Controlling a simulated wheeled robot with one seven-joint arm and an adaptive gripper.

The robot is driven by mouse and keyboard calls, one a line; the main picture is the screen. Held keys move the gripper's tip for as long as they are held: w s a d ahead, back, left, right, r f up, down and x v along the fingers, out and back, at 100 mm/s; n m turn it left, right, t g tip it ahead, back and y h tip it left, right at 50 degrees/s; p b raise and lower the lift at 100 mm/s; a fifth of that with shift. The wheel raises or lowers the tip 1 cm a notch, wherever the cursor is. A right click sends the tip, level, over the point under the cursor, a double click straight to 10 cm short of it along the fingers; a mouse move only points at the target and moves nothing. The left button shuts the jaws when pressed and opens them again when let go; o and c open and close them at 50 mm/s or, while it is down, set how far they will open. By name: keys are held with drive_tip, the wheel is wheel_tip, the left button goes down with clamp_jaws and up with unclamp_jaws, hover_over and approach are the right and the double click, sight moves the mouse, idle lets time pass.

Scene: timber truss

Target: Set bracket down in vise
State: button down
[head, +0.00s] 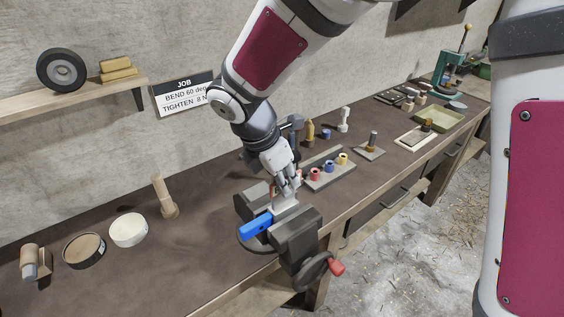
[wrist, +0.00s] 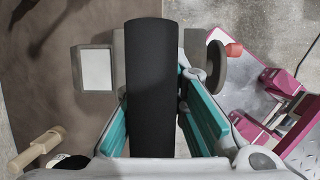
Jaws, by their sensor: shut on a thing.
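The vise (head: 296,238) stands at the front edge of the bench, with dark jaws and a red-knobbed crank that also shows in the wrist view (wrist: 233,50). My gripper (head: 286,190) points down over it, shut on the bracket (head: 285,204), a pale grey piece low between the vise jaws. I cannot tell whether the bracket touches the vise. In the wrist view, my teal finger pads (wrist: 158,125) flank a long dark strip that hides what lies below. A blue bar (head: 256,224) lies at the vise's left side.
A rack with coloured pieces (head: 329,170) stands behind the vise. The bench between the tins and the vise is clear.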

drive_tip(key=shift+f, duration=0.3)
idle(0.4)
drive_tip(key=c, duration=1.5)
unclamp_jaws()
drive_tip(key=shift+c, duration=0.2)
drive_tip(key=shift+f, duration=0.1)
drive_tip(key=v, duration=1.1)
drive_tip(key=s+d+r+m+t+y+b, duration=0.1)
drive_tip(key=s+d+m, duration=0.5)
drive_tip(key=d+m, duration=0.3)
drive_tip(key=s+d+r+m+t+y+b, duration=0.1)
drive_tip(key=s+d+m, duration=0.6)
drive_tip(key=m, duration=0.8)
drive_tip(key=shift+s+d+r+m+t+y+b, duration=0.25)
drive_tip(key=shift+d+m+t+y+b, duration=0.4)
drive_tip(key=shift+d, duration=1.1)
